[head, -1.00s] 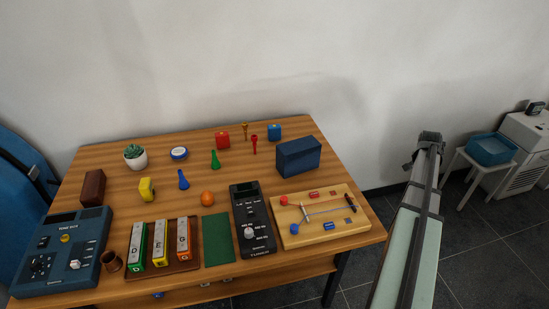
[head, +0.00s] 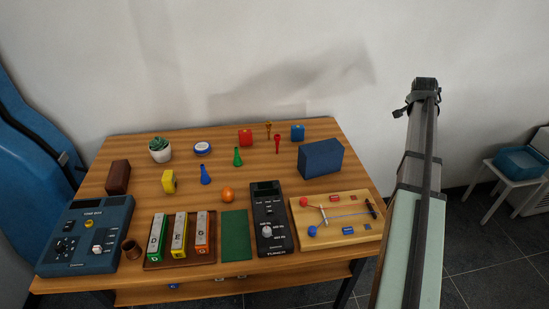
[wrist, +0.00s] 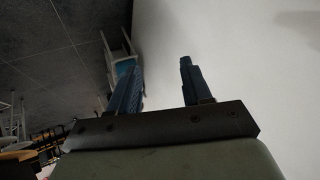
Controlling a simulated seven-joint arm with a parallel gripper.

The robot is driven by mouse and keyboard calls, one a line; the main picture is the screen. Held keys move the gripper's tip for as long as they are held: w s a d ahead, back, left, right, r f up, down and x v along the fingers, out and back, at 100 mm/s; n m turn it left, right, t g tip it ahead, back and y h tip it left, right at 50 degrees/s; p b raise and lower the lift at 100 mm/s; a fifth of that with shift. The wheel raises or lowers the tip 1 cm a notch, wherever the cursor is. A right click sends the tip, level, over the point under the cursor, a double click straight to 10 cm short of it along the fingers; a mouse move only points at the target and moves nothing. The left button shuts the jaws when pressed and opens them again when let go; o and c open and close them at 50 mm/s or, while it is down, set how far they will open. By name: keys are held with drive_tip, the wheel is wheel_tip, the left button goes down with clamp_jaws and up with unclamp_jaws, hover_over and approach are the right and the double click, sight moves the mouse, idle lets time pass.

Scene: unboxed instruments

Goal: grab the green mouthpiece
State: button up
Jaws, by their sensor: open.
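The green mouthpiece (head: 238,157) stands on the wooden table, behind and to the right of a blue mouthpiece (head: 205,175). A red mouthpiece (head: 277,144) and a gold-brown one (head: 268,130) stand farther back to the right. My arm rises at the right of the table. My gripper's two dark fingers (wrist: 155,88) are apart in the wrist view with nothing between them. They point toward the white wall and floor, well away from the green mouthpiece, which the wrist view does not show.
A dark blue box (head: 320,159) stands between the mouthpieces and my arm. Instruments line the table's front. The wall (head: 300,60) is close behind.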

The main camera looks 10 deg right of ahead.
drive_tip(key=w+a+f+n+y, duration=0.1)
drive_tip(key=w+a+n, duration=0.15)
drive_tip(key=a, duration=0.65)
drive_tip(key=w+a+n+y, duration=0.1)
drive_tip(key=w+a+n, duration=0.15)
drive_tip(key=a, duration=0.65)
drive_tip(key=n+y, duration=0.5)
drive_tip(key=n, duration=0.7)
approach(236, 149)
drive_tip(key=x, duration=0.7)
drive_tip(key=shift+a+f, duration=0.1)
drive_tip(key=shift+f, duration=0.3)
drive_tip(key=shift+w+x, duration=0.25)
drive_tip(key=shift+x, duration=2.4)
drive_tip(key=shift+r, duration=0.15)
drive_tip(key=shift+c, duration=0.5)
clamp_jaws()
